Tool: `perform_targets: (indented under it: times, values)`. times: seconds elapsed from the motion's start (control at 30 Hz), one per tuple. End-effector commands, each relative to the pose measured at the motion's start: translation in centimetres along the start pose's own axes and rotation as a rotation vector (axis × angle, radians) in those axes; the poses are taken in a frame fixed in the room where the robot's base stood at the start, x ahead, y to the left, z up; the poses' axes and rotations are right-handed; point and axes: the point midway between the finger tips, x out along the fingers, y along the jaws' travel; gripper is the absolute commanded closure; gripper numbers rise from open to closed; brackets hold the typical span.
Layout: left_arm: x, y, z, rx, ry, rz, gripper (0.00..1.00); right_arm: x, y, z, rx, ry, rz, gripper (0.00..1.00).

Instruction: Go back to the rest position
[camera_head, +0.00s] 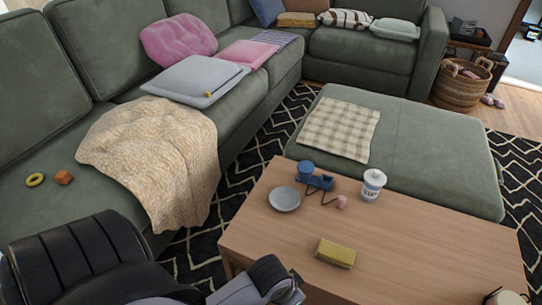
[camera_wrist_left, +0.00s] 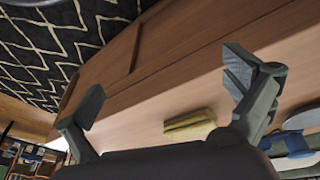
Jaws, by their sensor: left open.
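My left gripper (camera_wrist_left: 165,92) is open in the left wrist view, with its two grey fingers spread wide and nothing between them. A yellow sponge-like block (camera_wrist_left: 190,125) lies on the table beyond the fingers, nearer the right one and apart from it. In the head view my left arm comes in from the lower left, and its grey part (camera_head: 270,280) is over the table's near left corner. The fingers are not clear there. My right gripper does not show in either view.
The wooden table (camera_head: 420,240) holds the yellow block (camera_head: 336,253), a grey bowl (camera_head: 284,199), a blue item (camera_head: 315,180) and a white jar (camera_head: 373,185). A dark object (camera_head: 505,297) at the lower right is cut off. A green sofa (camera_head: 110,200) stands left, an ottoman (camera_head: 440,150) behind.

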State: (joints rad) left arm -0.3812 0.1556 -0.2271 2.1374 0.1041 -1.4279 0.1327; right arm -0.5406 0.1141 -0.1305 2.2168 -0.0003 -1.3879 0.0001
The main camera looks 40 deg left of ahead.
Motion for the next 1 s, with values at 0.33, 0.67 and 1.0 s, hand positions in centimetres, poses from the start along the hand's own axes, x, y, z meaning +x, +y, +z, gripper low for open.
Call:
perform_targets:
  times: [0.33, 0.67, 1.0]
  values:
    - [-1.4, -3.7, 4.4, 0.046, -0.015, -0.11, 0.0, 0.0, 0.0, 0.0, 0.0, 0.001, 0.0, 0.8]
    - [-1.4, -3.6, 4.4, 0.045, -0.016, -0.108, 0.0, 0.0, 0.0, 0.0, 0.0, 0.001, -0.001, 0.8]
    - [0.8, -3.7, 5.0, 0.047, -0.045, -0.104, 0.0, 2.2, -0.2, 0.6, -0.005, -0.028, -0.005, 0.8]
